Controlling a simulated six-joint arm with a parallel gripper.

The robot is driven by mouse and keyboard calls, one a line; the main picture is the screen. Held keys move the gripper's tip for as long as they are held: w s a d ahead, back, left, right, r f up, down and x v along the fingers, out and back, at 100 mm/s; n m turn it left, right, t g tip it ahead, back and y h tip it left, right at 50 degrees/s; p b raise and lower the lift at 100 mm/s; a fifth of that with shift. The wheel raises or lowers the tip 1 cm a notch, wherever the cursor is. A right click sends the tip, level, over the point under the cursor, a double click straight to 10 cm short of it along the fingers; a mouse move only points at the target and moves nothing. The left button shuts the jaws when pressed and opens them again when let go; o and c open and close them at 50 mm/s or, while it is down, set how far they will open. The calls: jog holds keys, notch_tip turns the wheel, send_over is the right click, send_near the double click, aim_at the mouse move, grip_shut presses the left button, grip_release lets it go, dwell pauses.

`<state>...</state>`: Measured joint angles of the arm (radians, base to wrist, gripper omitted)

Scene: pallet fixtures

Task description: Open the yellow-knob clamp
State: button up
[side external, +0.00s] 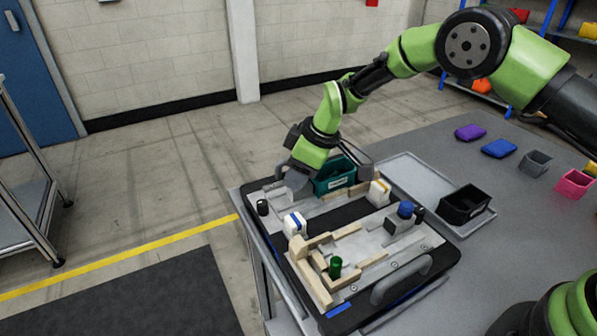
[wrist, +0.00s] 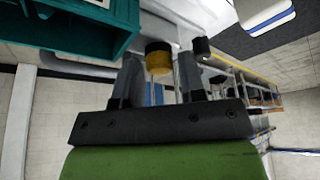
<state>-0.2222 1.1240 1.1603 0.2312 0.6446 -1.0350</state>
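The yellow knob (wrist: 158,58) shows in the wrist view, with a thin post under it. My gripper (wrist: 160,65) has its two dark fingers apart, one on each side of the knob. A gap shows between the knob and the right finger; the left finger looks very close to it, and I cannot tell whether they touch. In the side external view my gripper (side external: 292,180) is low over the far left part of the pallet fixture (side external: 345,308) and hides the yellow knob.
A teal bin (side external: 334,178) stands right beside my gripper. A black knob (side external: 263,207), a white block with blue (side external: 295,225), a white block with yellow (side external: 379,192), a blue knob (side external: 405,210) and a green cylinder (side external: 335,268) are also on the fixture. A black bin (side external: 465,205) is at right.

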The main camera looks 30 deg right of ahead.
jog(key=shift+f, duration=0.1)
grip_shut()
jog(key=shift+a, duration=1.8)
grip_release()
jog(key=v, duration=1)
